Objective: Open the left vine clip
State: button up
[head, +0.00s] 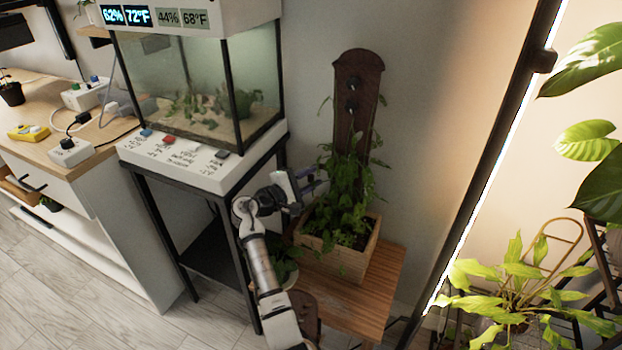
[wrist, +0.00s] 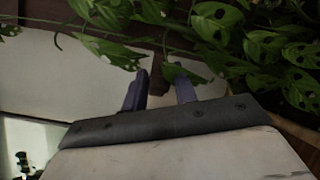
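My gripper (head: 318,182) reaches in at the left side of the vine plant (head: 345,190), close to its leaves. In the wrist view its two purple fingers (wrist: 160,88) stand apart. A small dark brown piece (wrist: 158,74) shows between and beyond the fingertips. It may be the left vine clip, but I cannot tell for sure, nor whether the fingers touch it. A leaf hangs over the right finger. The plant climbs a dark brown board (head: 357,85) with holes in it. Leaves hide much of the board, and no clip is clear in the head view.
The plant grows in a wooden planter (head: 343,262) on a wooden bench (head: 385,285). A glass terrarium (head: 205,90) on a black stand is close to the left of my arm. A lower potted plant (head: 284,268) sits beside the planter. A tall black lamp post (head: 490,150) stands to the right.

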aim_at(311, 175)
jog(key=shift+o, duration=1)
notch_tip(311, 175, up, 20)
